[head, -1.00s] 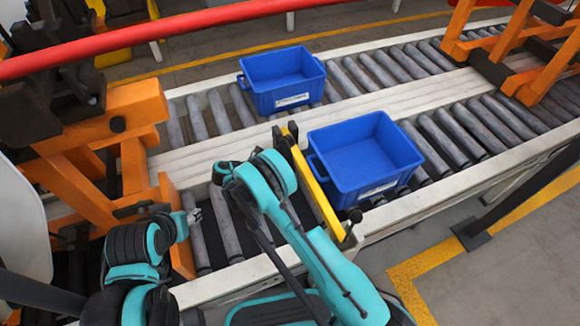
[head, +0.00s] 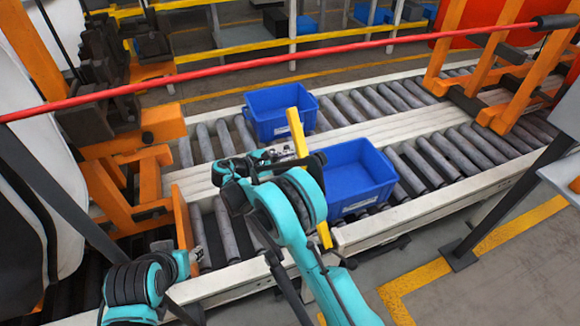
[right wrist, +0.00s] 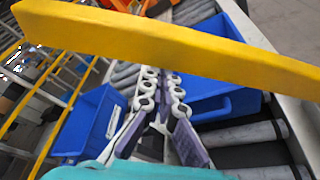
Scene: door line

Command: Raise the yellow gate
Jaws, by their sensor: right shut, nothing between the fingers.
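The yellow gate (head: 297,130) is a flat bar. It tilts up from the front rail of the near conveyor, its upper end overlapping the far blue bin in the head view; my right arm hides its middle. My right gripper (head: 265,156) is shut and empty at the left side of the bar. In the right wrist view the gate (right wrist: 170,40) crosses the top of the picture, at the tips of the closed fingers (right wrist: 162,75); I cannot tell whether they touch. A small grey part at the end of my left arm may be the left gripper (head: 197,254); its jaws are unclear.
One blue bin (head: 360,180) stands on the near roller conveyor, right of the gate. Another blue bin (head: 281,112) stands on the far conveyor. An orange frame (head: 150,180) is at the left, another at the back right.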

